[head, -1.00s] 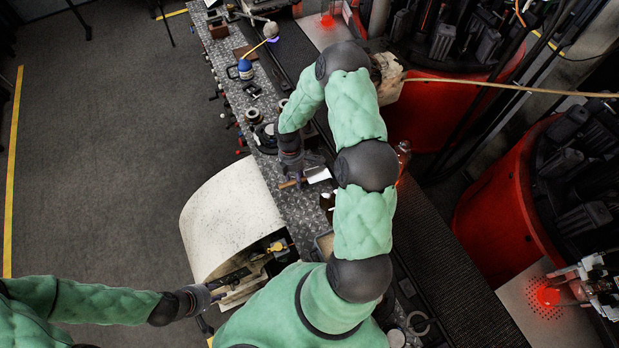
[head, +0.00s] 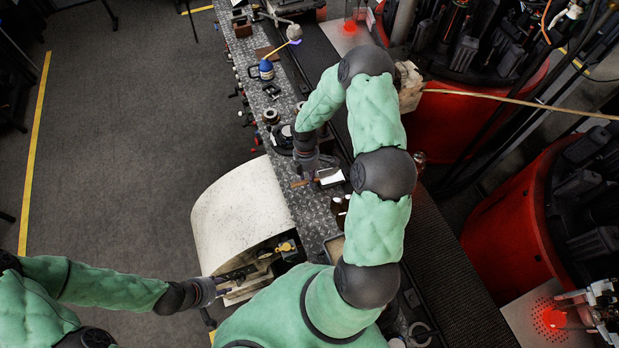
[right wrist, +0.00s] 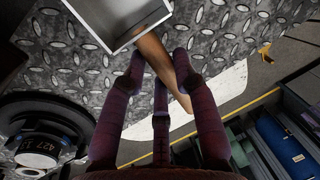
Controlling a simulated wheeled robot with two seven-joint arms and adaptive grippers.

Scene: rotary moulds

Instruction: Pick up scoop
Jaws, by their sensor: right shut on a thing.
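The scoop has a pale metal pan (head: 331,178) and a wooden handle. It is over the grey diamond-plate bench top in the head view. In the right wrist view the scoop (right wrist: 158,55) shows its box-like pan at the top and its brown handle running down between my fingers. My right gripper (head: 305,178) is shut on the handle; it also shows in the right wrist view (right wrist: 160,72). I cannot tell whether the scoop touches the bench. My left gripper (head: 236,276) is at the lower left, by the curved cream cover; its fingers are too small to read.
The curved cream cover (head: 240,215) stands left of the diamond-plate bench (head: 312,215). A blue bottle (head: 266,70) and brown bottles (head: 340,208) stand on the bench. Red machines (head: 510,225) are at the right. Open floor (head: 120,150) lies at the left.

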